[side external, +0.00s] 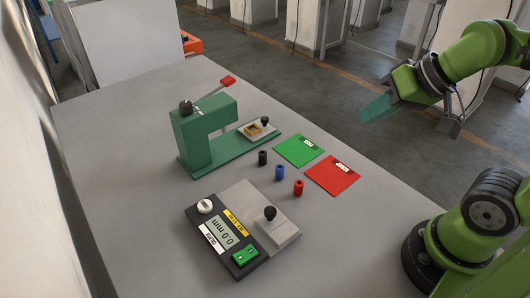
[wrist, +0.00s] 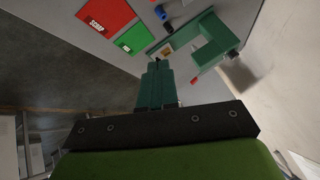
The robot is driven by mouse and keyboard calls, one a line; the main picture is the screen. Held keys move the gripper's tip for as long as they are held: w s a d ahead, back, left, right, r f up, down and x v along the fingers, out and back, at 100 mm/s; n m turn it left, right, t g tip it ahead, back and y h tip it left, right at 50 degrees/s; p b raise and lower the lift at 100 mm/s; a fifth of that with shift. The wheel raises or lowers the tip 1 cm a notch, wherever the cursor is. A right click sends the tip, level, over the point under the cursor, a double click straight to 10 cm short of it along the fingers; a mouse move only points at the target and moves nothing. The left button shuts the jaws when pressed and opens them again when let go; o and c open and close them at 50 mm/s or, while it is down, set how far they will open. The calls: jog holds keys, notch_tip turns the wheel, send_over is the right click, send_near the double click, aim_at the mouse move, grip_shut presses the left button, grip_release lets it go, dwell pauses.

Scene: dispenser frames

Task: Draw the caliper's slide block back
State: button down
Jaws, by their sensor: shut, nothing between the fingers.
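The caliper (side external: 222,252) lies at the near middle of the table in the side view, a dark base with a display reading 0.0 mm. Its grey slide block (side external: 283,232) carries a black knob (side external: 268,213) and sits at the right part of the light metal plate. My gripper (side external: 368,114) is up at the right, beyond the table edge and well away from the caliper. Its teal fingers also show in the wrist view (wrist: 157,66), together and empty. The caliper is out of the wrist view.
A green press (side external: 188,140) with a red-tipped lever stands behind the caliper. Black (side external: 262,158), blue (side external: 280,172) and red (side external: 298,188) cylinders stand between them. A green pad (side external: 299,151) and a red pad (side external: 332,177) lie at the right edge. The table's left side is clear.

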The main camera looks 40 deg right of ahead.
jog(key=c, duration=1.7)
grip_release()
jog(key=o, duration=0.8)
jog(key=a, duration=0.1)
jog(key=w+a+f+n+g, duration=0.1)
jog(key=a, duration=0.1)
jog(key=w+a+g, duration=0.1)
jog(key=shift+a+f+n+y, duration=0.25)
jog(key=shift+f+n+y, duration=0.15)
jog(key=shift+o, duration=0.2)
jog(key=a, duration=0.1)
jog(key=w+a+g, duration=0.1)
jog(key=a, duration=0.1)
jog(key=w+a+f+g, duration=0.1)
jog(key=a, duration=0.1)
jog(key=shift+w+a, duration=0.1)
jog(key=shift+w, duration=0.1)
jog(key=m+g+h, duration=0.3)
jog(key=m, duration=0.4)
send_over(270, 209)
notch_tip(270, 209, down, 2)
notch_tip(270, 209, down, 16)
jog(key=shift+f, duration=0.15)
grip_shut()
